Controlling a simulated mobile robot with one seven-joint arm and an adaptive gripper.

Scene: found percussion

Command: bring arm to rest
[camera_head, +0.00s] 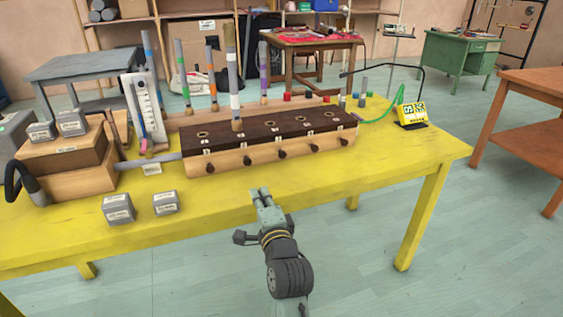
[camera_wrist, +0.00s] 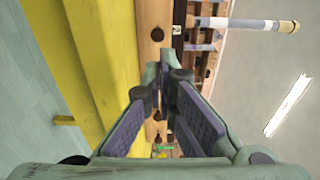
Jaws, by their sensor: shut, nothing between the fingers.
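The box is apart from my gripper in the head view. It also shows behind the fingers in the wrist view (camera_wrist: 150,50).
Small grey blocks (camera_head: 118,209) lie on the table's left front. Stacked wooden boxes (camera_head: 65,165) stand at the left end. A yellow display (camera_head: 411,114) sits at the right.

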